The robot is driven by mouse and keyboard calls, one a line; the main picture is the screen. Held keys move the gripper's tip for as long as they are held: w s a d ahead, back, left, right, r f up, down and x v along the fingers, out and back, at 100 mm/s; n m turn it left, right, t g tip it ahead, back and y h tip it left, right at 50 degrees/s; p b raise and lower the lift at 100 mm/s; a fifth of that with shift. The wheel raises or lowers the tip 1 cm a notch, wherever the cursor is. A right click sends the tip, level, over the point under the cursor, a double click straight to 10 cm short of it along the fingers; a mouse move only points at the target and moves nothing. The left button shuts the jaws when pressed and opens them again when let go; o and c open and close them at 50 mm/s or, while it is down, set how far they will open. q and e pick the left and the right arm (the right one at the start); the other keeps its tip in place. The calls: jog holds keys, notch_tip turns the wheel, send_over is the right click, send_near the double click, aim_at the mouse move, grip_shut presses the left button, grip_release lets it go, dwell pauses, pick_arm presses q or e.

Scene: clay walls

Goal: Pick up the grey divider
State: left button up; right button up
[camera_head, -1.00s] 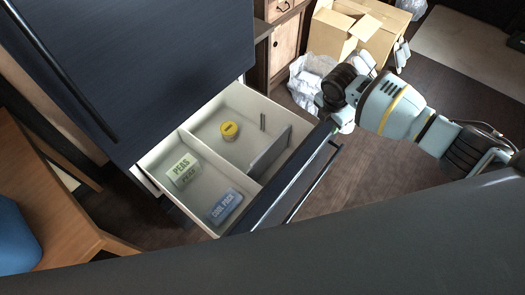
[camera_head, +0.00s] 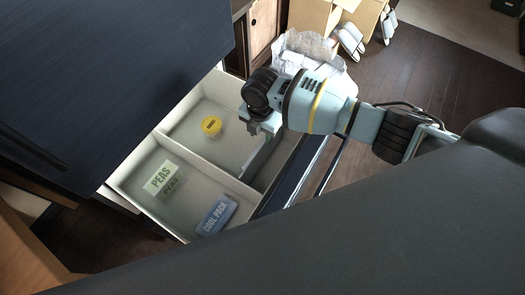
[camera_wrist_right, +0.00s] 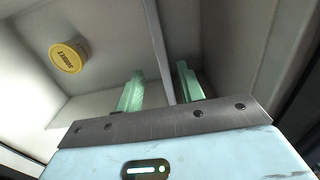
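The grey divider (camera_head: 257,158) is a thin upright panel in the open drawer (camera_head: 152,213), partly hidden by my right arm in the head view. In the right wrist view the divider (camera_wrist_right: 157,45) shows as a narrow strip running between the two green fingers. My right gripper (camera_wrist_right: 160,90) is open, with one finger on each side of the divider. I see no clear contact. In the head view my right gripper (camera_head: 262,130) points down into the drawer's right part. My left gripper is not in view.
The yellow-lidded sorbet tub (camera_head: 211,125) sits in the drawer's back compartment; it also shows in the wrist view (camera_wrist_right: 68,57). A peas box (camera_head: 161,178) and a blue cool pack (camera_head: 216,215) lie in the front compartment. A dark cabinet panel (camera_head: 110,75) overhangs the drawer's left.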

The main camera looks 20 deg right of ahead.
aim_at(263, 141)
jog(key=shift+d+f+b, duration=0.15)
jog(key=shift+f+b, duration=0.2)
jog(key=shift+f, duration=1.45)
jog(key=shift+d+f+b, duration=0.15)
jog(key=shift+f+b, duration=0.15)
jog(key=shift+f, duration=1.45)
grip_shut()
